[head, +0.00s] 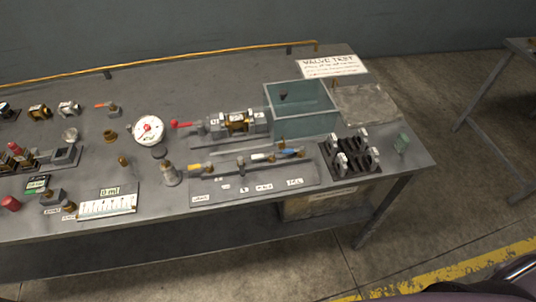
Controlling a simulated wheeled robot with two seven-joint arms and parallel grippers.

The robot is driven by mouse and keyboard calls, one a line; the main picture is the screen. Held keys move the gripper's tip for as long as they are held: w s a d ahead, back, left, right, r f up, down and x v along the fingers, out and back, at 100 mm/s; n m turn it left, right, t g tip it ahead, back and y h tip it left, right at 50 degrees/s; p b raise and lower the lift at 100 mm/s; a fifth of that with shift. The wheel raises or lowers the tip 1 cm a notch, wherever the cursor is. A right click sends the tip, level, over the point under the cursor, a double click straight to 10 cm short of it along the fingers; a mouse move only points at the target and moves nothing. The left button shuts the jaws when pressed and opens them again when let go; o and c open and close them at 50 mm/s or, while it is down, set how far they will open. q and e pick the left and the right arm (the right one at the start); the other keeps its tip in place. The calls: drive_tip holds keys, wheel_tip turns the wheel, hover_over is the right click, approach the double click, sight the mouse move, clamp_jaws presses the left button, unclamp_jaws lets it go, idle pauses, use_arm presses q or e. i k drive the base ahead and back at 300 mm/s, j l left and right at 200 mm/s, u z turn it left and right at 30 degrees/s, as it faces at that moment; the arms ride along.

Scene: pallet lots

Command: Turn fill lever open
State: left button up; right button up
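A grey valve board (222,195) lies along the front edge of the bench, with a metal pipe and several levers. A yellow lever (200,167) is at its left, a white lever (259,156) in the middle and a blue lever (290,152) at its right. All three look roughly in line with the pipe. Small white labels run along the board's front; the rightmost label (295,182) seems to read FILL, near the blue lever, but the print is tiny.
Behind the board are a clamped valve (237,123) with a red handle (182,124) and a teal open bin (304,133). A black rack of fittings (349,163) stands right of the board. A white gauge (148,129) and several loose fittings are left. A yellow pipe runs along the back.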

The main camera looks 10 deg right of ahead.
sight(300, 149)
drive_tip(key=k+l+u, duration=0.15)
drive_tip(key=l+u, duration=0.2)
drive_tip(key=k+l+u, duration=0.15)
drive_tip(key=l+u, duration=0.2)
drive_tip(key=k+l+u, duration=0.35)
drive_tip(key=i, duration=0.1)
